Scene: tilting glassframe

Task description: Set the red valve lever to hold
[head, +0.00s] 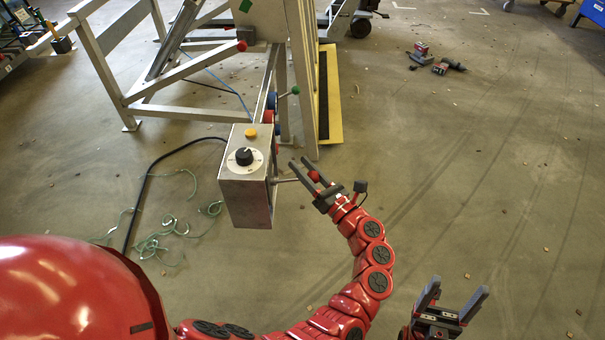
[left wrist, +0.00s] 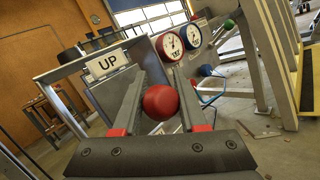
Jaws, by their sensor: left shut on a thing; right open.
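The red valve lever's round red knob (head: 314,176) is at the end of a thin rod from the right side of the grey control box (head: 246,200). My left gripper (head: 312,174) has its fingers on both sides of the knob and is shut on it. In the left wrist view the red knob (left wrist: 161,102) sits between the fingers, and the lever's rod is mostly hidden behind it. A sign reading "UP" (left wrist: 107,64) is on the box. I see no hold mark. My right gripper (head: 450,301) is open and empty at the lower right, away from the box.
The box top has a black dial (head: 244,156) and a yellow button (head: 250,133). A green-knobbed lever (head: 295,90) and a metal frame (head: 130,90) stand beyond. Two round gauges (left wrist: 170,46) are past the knob. Cables lie left of the box; the right floor is mostly clear.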

